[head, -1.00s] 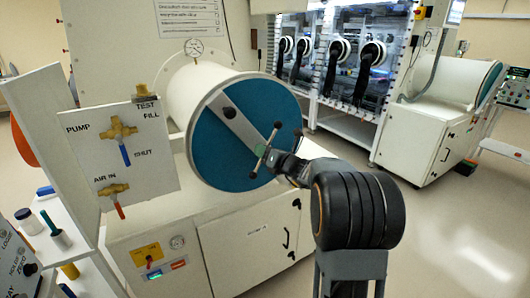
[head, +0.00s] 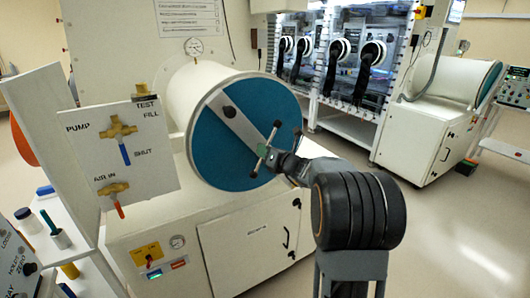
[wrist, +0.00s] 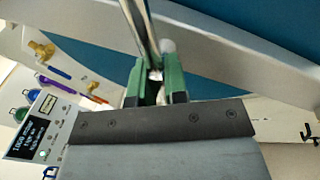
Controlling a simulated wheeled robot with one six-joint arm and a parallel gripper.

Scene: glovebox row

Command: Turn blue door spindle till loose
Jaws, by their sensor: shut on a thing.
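The blue door (head: 215,150) is the round end of a white cylindrical chamber, crossed by a grey bar (head: 240,127). The spindle handle (head: 265,150), a thin metal T-bar with knobbed ends, stands in front of the bar and leans with its top to the right. My gripper (head: 273,158) reaches in from the right and is shut on the handle. In the wrist view the green fingers (wrist: 158,85) close around the metal rod (wrist: 141,30), with the blue door (wrist: 225,20) behind. The spindle's thread is hidden.
A valve panel (head: 122,150) with brass valves stands left of the door. Below is a white cabinet (head: 215,245) with a small gauge and switch panel. Gloveboxes (head: 345,55) stand behind at the right. The floor (head: 450,235) at the right is clear.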

